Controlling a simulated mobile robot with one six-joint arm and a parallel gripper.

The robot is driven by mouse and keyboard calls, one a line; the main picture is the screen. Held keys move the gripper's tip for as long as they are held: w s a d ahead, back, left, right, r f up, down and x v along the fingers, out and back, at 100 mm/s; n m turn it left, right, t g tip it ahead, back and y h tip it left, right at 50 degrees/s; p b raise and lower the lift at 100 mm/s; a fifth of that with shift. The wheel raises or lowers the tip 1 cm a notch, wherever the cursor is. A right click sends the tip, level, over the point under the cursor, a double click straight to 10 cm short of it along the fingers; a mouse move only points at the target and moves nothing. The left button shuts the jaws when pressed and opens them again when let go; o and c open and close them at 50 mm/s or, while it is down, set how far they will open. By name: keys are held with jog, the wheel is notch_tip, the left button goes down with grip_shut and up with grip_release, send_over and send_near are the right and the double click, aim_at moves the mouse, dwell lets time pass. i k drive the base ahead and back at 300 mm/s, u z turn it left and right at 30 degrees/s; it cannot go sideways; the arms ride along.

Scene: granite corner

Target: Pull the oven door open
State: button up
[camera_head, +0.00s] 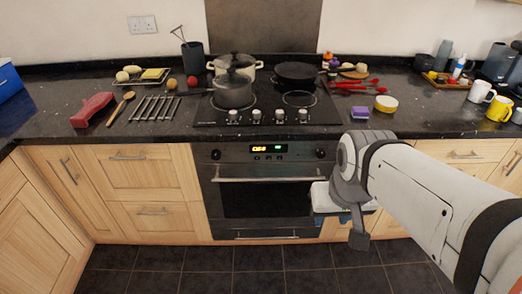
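The built-in oven's dark door (262,205) appears shut, flush with the cabinets under the cooktop. Its long silver handle (262,180) runs level across the top of the door, below the control panel (262,152) with its lit display and two knobs. My gripper (333,215) is in front of the oven's right edge, near the right end of the handle. My wrist partly covers it, and its fingers cannot be made out clearly. I cannot tell whether it touches the handle.
Above is a black granite counter with a cooktop (266,118), pots and utensils. Wooden drawers (145,180) flank the oven on the left; cabinets stand at right behind my arm. The dark tiled floor (230,262) before the oven is clear.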

aim_at(265, 194)
jog(key=u, duration=0.85)
jog(key=k, duration=1.3)
jog(key=z, duration=0.7)
jog(key=i, duration=1.05)
jog(key=z, duration=0.05)
